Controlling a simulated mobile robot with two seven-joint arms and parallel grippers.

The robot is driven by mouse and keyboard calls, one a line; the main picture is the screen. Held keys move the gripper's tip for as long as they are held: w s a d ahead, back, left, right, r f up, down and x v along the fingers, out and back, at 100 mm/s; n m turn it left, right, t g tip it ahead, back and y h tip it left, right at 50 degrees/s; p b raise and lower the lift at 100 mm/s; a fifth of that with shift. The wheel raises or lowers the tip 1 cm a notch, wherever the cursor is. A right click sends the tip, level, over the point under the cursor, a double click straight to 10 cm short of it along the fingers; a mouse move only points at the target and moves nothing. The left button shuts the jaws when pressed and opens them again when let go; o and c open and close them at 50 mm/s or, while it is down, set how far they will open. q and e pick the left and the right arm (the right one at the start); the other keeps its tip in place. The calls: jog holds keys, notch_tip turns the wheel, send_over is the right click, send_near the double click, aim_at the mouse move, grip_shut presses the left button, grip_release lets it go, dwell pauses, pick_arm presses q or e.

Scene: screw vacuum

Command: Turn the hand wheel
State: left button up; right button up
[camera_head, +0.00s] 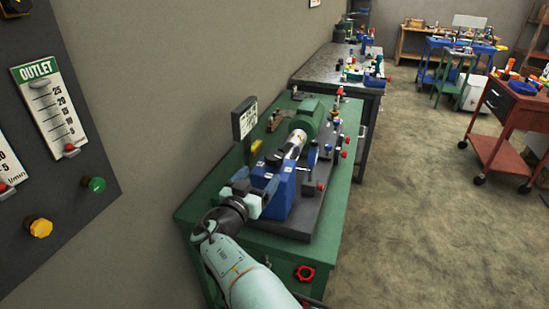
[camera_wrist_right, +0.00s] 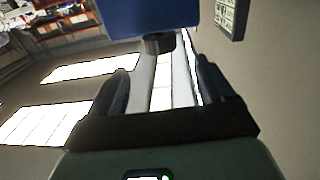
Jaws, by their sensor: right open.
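A red hand wheel (camera_head: 305,273) is on the front of the green cabinet (camera_head: 335,220), low and to the right of my arm. My right gripper (camera_head: 257,183) is open at the near end of the blue block (camera_head: 283,190) of the machine on the cabinet, above and left of the wheel. In the right wrist view, the blue block (camera_wrist_right: 150,17) fills the top, with a dark round part (camera_wrist_right: 159,43) below it. The two fingers (camera_wrist_right: 165,85) stand apart with nothing clearly between them. The hand wheel is not seen in the wrist view. My left gripper is not in view.
A small dark sign (camera_head: 244,118) stands at the cabinet's wall side. A grey panel with an outlet gauge (camera_head: 48,105) is on the left wall. A dark workbench (camera_head: 335,70) stands beyond the cabinet. The floor (camera_head: 420,190) to the right is clear, up to a red cart (camera_head: 510,110).

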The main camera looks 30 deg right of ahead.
aim_at(270, 163)
jog(key=p+x, duration=0.1)
jog(key=x, duration=0.9)
jog(key=shift+w+d+f+p, duration=0.1)
jog(key=shift+w+d+p, duration=0.1)
jog(key=shift+p, duration=0.15)
jog(key=c, duration=1)
